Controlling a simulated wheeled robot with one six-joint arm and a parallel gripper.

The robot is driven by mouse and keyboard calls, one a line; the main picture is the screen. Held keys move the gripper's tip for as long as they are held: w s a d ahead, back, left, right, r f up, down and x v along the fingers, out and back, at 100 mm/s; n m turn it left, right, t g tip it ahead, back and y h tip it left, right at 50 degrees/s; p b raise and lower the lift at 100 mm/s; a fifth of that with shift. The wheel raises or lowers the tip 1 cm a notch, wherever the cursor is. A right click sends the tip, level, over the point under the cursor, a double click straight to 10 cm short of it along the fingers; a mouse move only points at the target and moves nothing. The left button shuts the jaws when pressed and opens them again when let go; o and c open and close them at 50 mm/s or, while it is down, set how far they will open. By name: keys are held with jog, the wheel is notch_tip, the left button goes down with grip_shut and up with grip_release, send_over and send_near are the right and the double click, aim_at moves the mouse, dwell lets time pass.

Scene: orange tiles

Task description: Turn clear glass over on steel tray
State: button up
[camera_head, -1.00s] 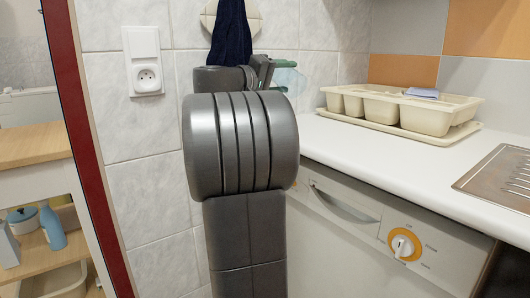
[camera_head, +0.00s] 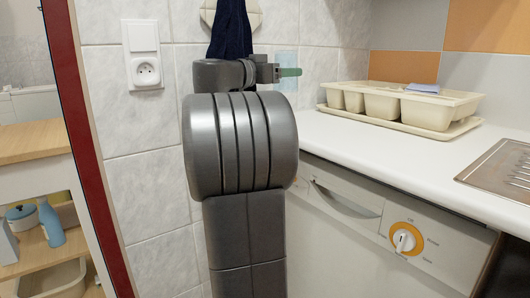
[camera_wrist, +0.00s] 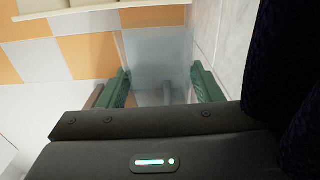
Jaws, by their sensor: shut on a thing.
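My gripper (camera_head: 290,72) is shut on a clear glass (camera_head: 287,58), held in the air in front of the tiled wall, left of the counter. In the wrist view the glass (camera_wrist: 153,48) shows as a pale see-through shape between the green fingers of my gripper (camera_wrist: 158,88). In the head view the glass stands roughly upright, with a green finger across its middle. I cannot tell which end is its mouth. A ribbed steel tray surface (camera_head: 507,168) is set in the white counter at the right edge, partly cut off. It is well apart from the glass.
A cream dish rack (camera_head: 415,108) with a blue cloth (camera_head: 422,88) stands at the back of the white counter (camera_head: 390,150). The counter in front of it is clear. A dark cloth (camera_head: 231,30) hangs above my arm. A wooden shelf unit (camera_head: 35,145) stands at left.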

jog(key=shift+a, duration=0.1)
dwell(0.3)
jog(key=shift+v, duration=0.95)
jog(key=shift+f, duration=4.4)
jog(key=o, duration=1)
jog(key=shift+o, duration=0.2)
